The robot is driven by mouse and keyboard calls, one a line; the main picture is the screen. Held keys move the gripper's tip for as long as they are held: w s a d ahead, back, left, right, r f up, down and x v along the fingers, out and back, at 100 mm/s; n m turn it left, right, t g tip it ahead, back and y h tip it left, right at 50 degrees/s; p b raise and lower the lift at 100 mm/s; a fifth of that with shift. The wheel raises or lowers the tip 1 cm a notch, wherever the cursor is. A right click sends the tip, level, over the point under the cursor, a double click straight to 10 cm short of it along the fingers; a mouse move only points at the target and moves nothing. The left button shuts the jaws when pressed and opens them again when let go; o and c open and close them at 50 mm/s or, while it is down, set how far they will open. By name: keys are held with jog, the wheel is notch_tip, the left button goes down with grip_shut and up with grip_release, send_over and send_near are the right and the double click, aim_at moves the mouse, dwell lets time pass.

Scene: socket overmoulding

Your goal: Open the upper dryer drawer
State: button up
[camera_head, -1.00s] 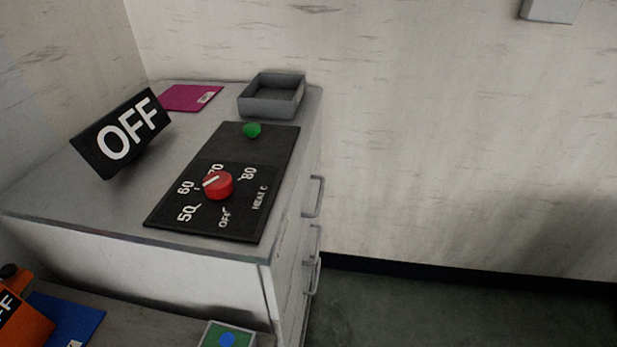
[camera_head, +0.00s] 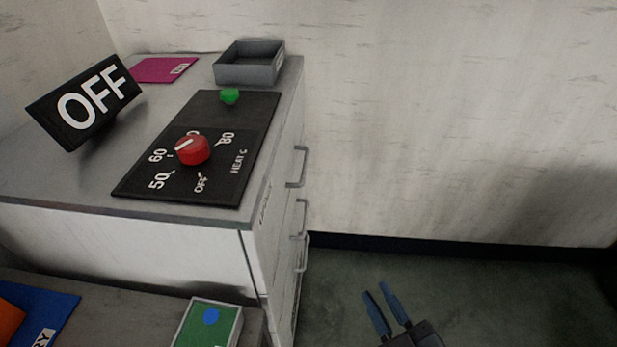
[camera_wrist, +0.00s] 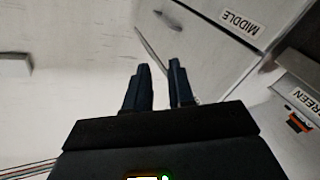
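The dryer is a grey cabinet (camera_head: 215,217) with an "OFF" sign and a dial panel on top. Its drawer fronts are on the right side, seen edge-on in the head view. The uppermost handle (camera_head: 303,168) stands out from that side, with two more handles (camera_head: 304,218) below it. The drawers look closed. My gripper (camera_head: 376,290) is low and right of the handles, apart from them. Its two dark blue fingers are parted and empty. In the wrist view my gripper (camera_wrist: 159,66) points toward a pale front with a "MIDDLE" label (camera_wrist: 241,23).
A grey open tray (camera_head: 249,75), a magenta folder (camera_head: 162,69) and a red knob (camera_head: 192,149) are on the dryer top. A lower surface with a green-faced box (camera_head: 222,326) is in front. The floor right of the dryer is clear up to the wall.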

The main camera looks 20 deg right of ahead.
jog(key=w+f+n+t+h+b, duration=0.1)
jog(key=w+f+n+b, duration=0.15)
jog(key=w, duration=1.25)
jog(key=n+h+b, duration=0.1)
jog(key=n+b, duration=0.1)
send_near(304, 169)
jog(key=w+f, duration=0.1)
jog(key=w, duration=0.1)
jog(key=shift+t, duration=0.4)
jog(key=shift+b+x, duration=0.5)
jog(key=shift+x, duration=3.5)
jog(key=shift+d, duration=0.2)
jog(key=shift+c, duration=0.2)
grip_shut()
